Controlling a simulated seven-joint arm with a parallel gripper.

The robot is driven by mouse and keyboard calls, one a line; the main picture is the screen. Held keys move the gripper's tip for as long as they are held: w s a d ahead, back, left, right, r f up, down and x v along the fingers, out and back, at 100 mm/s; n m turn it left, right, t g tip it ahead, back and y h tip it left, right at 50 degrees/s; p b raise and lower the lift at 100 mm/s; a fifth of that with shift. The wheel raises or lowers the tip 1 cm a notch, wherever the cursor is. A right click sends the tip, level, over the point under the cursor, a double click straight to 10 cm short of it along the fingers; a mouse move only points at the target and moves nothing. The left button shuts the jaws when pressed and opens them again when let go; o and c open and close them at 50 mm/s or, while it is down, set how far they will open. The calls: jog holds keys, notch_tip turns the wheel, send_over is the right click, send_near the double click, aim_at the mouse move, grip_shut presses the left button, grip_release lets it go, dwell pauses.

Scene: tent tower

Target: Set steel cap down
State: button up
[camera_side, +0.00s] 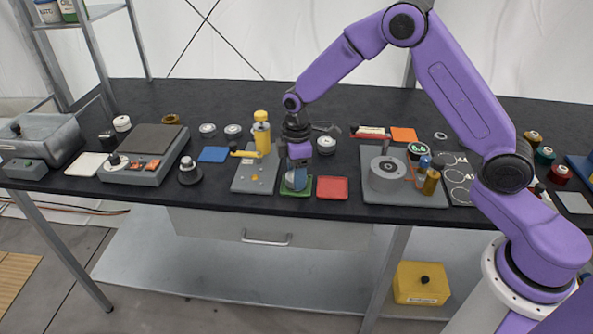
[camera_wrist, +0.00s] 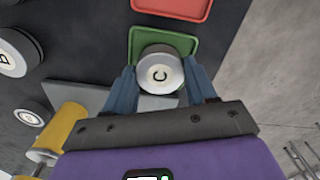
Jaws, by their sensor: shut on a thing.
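The steel cap (camera_wrist: 160,75) is a short silver cylinder with a pale top marked "C". My gripper (camera_wrist: 163,84) is shut on it, with one blue finger on each side. The cap is over the green tray (camera_wrist: 163,33) in the wrist view and covers its near part. In the side view my gripper (camera_side: 296,182) points down at the green tray (camera_side: 297,193), and its fingers mostly hide the cap. The cap is low over the tray; I cannot tell whether it touches the tray floor.
A red tray (camera_side: 332,187) lies just right of the green one. A yellow-topped press (camera_side: 262,136) stands close on the left, on a grey plate. A blue tray (camera_side: 213,154) and a grey scale (camera_side: 146,157) are farther left. A round grey fixture (camera_side: 388,173) stands right.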

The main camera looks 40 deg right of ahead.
jog(key=o, duration=1.4)
jog(key=shift+f, duration=0.1)
notch_tip(320, 180, up, 12)
jog(key=shift+r, duration=0.2)
jog(key=s+d, duration=0.2)
jog(key=s, duration=0.9)
jog(key=s+d+r, duration=0.1)
jog(key=s, duration=1.1)
jog(key=s+d, duration=0.2)
jog(key=s, duration=1)
jog(key=shift+d+r, duration=0.3)
jog(key=shift+r, duration=0.1)
jog(key=shift+w, duration=0.1)
